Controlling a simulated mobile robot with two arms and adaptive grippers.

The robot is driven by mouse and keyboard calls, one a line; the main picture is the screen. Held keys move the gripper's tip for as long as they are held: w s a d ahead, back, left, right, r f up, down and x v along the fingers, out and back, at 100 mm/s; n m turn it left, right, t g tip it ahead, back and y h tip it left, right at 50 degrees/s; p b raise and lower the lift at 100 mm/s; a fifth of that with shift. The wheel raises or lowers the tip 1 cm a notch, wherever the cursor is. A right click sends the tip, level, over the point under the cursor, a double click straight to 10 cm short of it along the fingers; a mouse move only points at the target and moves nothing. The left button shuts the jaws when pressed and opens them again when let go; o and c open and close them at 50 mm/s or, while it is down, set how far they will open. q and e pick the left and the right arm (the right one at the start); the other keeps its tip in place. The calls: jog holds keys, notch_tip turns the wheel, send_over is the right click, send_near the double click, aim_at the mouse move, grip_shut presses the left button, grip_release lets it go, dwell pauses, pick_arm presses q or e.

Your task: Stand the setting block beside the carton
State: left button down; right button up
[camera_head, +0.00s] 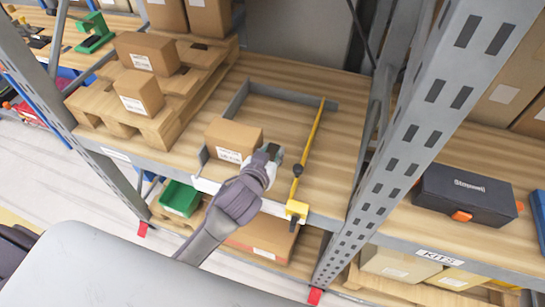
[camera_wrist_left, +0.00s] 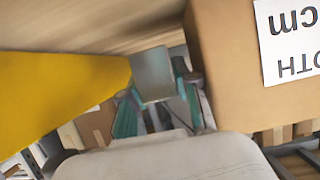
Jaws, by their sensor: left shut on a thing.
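The brown carton (camera_head: 228,136) with a white label stands on the shelf against a grey metal edge, and its side fills the right of the left wrist view (camera_wrist_left: 222,65). My left gripper (camera_head: 273,153) is just right of the carton, between it and the yellow bar (camera_head: 311,144). In the left wrist view its teal fingers (camera_wrist_left: 158,105) are shut on a small grey setting block (camera_wrist_left: 152,72). The block is between the yellow bar (camera_wrist_left: 55,95) and the carton. Whether it touches the shelf or the carton is unclear. My right gripper is not in view.
A wooden pallet (camera_head: 170,122) with cartons stands at the left. A grey upright (camera_head: 408,125) rises at the right, with a dark toolbox (camera_head: 464,194) beyond it. A green bin (camera_head: 180,197) is below.

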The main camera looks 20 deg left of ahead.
pick_arm(q)
jog(key=shift+f, duration=1.05)
jog(key=shift+f, duration=0.1)
jog(key=c, duration=1.1)
grip_release()
jog(key=shift+f, duration=0.1)
jog(key=shift+c, duration=0.2)
jog(key=shift+s+r, duration=0.1)
jog(key=shift+r, duration=0.1)
jog(key=b+v, duration=0.1)
jog(key=v, duration=1)
jog(key=shift+s+r, duration=0.25)
jog(key=shift+s, duration=0.1)
jog(key=shift+f, duration=0.1)
